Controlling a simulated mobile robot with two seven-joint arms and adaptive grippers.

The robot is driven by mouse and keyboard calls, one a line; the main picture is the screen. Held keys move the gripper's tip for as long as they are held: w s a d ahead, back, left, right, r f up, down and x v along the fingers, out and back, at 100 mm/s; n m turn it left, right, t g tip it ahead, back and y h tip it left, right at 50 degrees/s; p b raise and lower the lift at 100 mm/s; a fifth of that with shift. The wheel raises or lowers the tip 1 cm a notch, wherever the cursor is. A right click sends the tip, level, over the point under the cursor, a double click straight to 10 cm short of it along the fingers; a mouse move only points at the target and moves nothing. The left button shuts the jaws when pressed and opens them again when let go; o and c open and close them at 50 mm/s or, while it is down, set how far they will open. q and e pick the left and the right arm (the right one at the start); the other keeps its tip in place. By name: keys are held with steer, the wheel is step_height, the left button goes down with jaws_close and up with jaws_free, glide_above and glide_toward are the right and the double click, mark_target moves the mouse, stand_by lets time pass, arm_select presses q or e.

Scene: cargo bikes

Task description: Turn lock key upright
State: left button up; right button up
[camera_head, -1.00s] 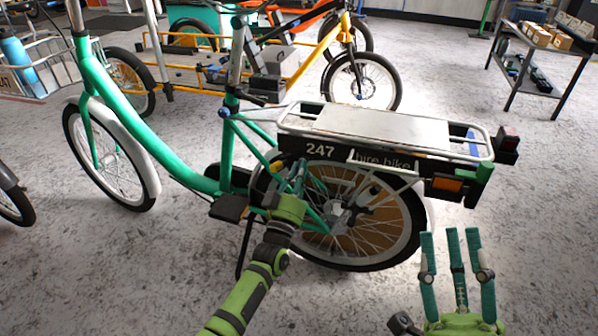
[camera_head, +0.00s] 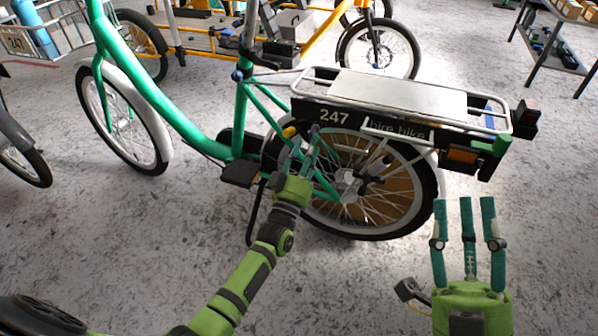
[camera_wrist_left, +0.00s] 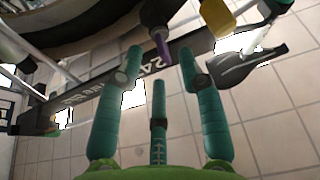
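The green hire bike (camera_head: 185,125) stands with its rear wheel (camera_head: 400,205) in front of me. A small purple piece, seemingly the lock key, shows in the left wrist view (camera_wrist_left: 161,46) below a dark round part, pointing down and slightly tilted. It shows faintly in the head view (camera_head: 313,130). My left gripper (camera_head: 308,152) is at the upper left of the rear wheel. In the left wrist view its teal fingers (camera_wrist_left: 160,62) are spread, with the purple piece between and beyond their tips, apparently not gripped. My right gripper (camera_head: 466,212) is open and empty, right of the wheel.
The white rear rack (camera_head: 400,92) and black 247 panel (camera_head: 350,120) overhang the wheel. A yellow piece (camera_wrist_left: 217,15) and a dark pedal-like part (camera_wrist_left: 250,65) are close to my left fingers.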

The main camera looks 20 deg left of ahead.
arm_select(q)
steer(key=v, duration=0.8)
steer(key=shift+s, duration=0.15)
